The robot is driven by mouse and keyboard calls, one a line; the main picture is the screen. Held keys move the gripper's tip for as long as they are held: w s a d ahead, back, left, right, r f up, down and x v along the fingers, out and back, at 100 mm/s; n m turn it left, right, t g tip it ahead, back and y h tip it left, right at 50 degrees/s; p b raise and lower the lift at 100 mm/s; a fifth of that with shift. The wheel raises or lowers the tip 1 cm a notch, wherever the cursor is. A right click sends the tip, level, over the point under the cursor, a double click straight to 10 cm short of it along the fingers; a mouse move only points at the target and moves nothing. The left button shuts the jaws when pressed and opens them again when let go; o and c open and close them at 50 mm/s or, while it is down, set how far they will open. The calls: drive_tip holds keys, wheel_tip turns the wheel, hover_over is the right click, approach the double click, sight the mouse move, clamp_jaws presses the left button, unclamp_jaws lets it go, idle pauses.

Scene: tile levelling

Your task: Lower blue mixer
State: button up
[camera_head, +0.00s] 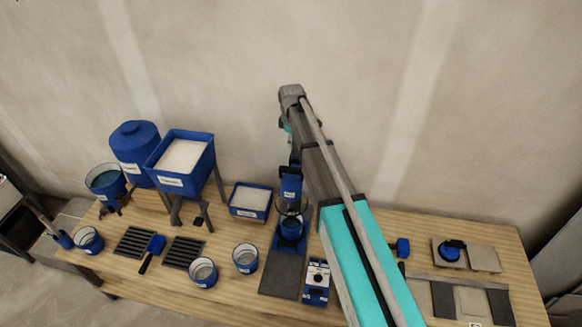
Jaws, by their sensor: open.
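The blue mixer (291,187) stands upright near the middle of the table, with its blue motor body above a clear guard. A blue bucket (292,228) sits under it on the mixer's base. My gripper (295,160) is at the top of the mixer, small and dark, partly hidden by my arm. It is open; whether its fingers touch the mixer cannot be told.
A control box (317,281) with a dial stands right of a dark mat (282,274). A white-filled tray (250,201), a hopper (181,160) and buckets (203,272) are left. Tiles (484,258) lie right. My arm crosses the table's middle.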

sight(291, 168)
drive_tip(key=shift+f, duration=0.1)
wheel_tip(291, 168, down, 14)
drive_tip(key=b, duration=1.3)
drive_tip(key=shift+r+b, duration=0.2)
drive_tip(key=shift+b, duration=0.2)
clamp_jaws()
idle(0.4)
